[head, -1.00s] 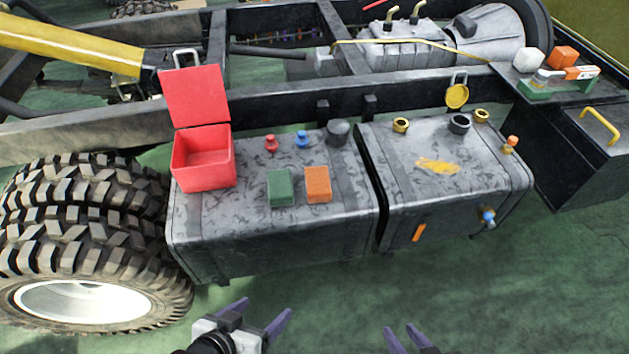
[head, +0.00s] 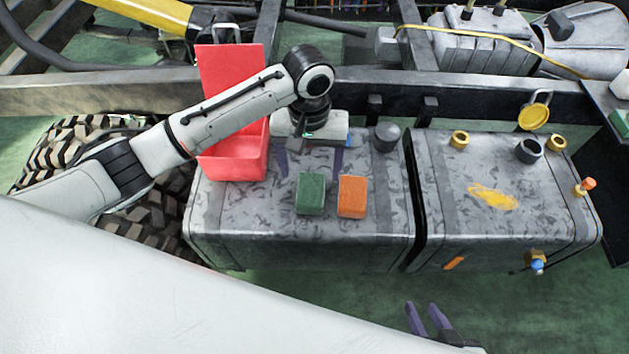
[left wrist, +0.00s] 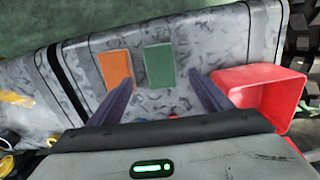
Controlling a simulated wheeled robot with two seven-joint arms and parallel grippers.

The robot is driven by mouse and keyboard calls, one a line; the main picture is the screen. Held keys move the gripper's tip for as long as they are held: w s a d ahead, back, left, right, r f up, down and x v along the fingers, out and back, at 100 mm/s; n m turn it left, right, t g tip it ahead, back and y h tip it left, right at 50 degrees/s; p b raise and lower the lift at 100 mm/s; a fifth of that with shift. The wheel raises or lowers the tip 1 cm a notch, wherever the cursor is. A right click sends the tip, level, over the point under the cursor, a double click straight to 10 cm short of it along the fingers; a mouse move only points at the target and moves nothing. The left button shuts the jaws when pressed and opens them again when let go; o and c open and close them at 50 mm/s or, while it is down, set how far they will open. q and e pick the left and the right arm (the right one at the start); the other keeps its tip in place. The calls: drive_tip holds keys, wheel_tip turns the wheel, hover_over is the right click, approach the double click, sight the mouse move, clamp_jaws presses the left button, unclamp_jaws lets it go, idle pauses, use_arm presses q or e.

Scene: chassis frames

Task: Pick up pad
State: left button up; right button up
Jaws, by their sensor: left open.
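A green pad (head: 311,194) and an orange pad (head: 352,197) lie side by side on top of the left grey tank (head: 250,222). In the left wrist view, the green pad (left wrist: 160,66) lies ahead of and roughly between the finger lines, with the orange pad (left wrist: 116,69) beside it on the left. My left gripper (head: 310,163) is open, pointing down, just behind the green pad and apart from it. Its fingers (left wrist: 160,88) hold nothing. My right gripper (head: 427,318) is open and empty, low in front of the tanks.
An open red box (head: 233,166) stands left of my left gripper. A dark cap (head: 386,137) is to its right. The right tank (head: 455,215) carries brass fittings, a yellow lid (head: 533,117) and a valve. The frame rail runs behind. The tank's front top is clear.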

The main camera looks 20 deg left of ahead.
sight(310, 189)
use_arm(q)
wheel_tip(310, 189, down, 4)
drive_tip(key=shift+s+r, duration=0.15)
drive_tip(key=shift+r, duration=0.05)
drive_tip(key=f, duration=0.2)
drive_tip(key=f+b, duration=0.1)
drive_tip(key=f, duration=0.3)
drive_tip(key=shift+w+a, duration=0.1)
drive_tip(key=shift+w, duration=0.25)
drive_tip(key=shift+r, duration=0.1)
drive_tip(key=c, duration=1.1)
wheel_tip(310, 189, up, 10)
drive_tip(key=shift+p, duration=0.55)
drive_tip(key=shift+c, duration=0.2)
